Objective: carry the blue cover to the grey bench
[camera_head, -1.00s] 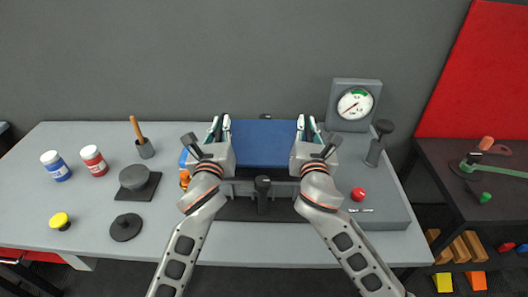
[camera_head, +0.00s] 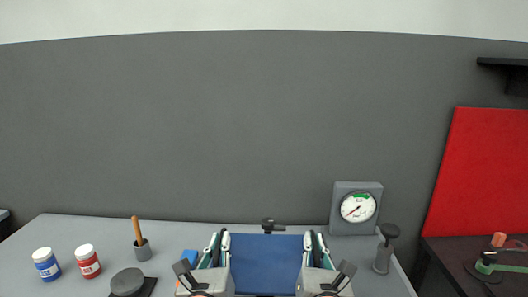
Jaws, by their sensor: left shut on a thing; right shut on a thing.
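The blue cover (camera_head: 266,264) is a flat dark blue panel between my two grippers at the bottom middle of the head view. My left gripper (camera_head: 222,240) is shut on its left edge. My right gripper (camera_head: 310,240) is shut on its right edge. The grey bench (camera_head: 200,232) lies around and behind the cover. Whether the cover touches anything beneath it cannot be told.
A dial gauge (camera_head: 357,208) and a dark-topped grey post (camera_head: 385,250) stand to the right. A blue-labelled jar (camera_head: 46,265), a red-labelled jar (camera_head: 88,262), a cup with a wooden handle (camera_head: 141,247) and a dark round knob (camera_head: 127,282) stand left. A red panel (camera_head: 478,175) is far right.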

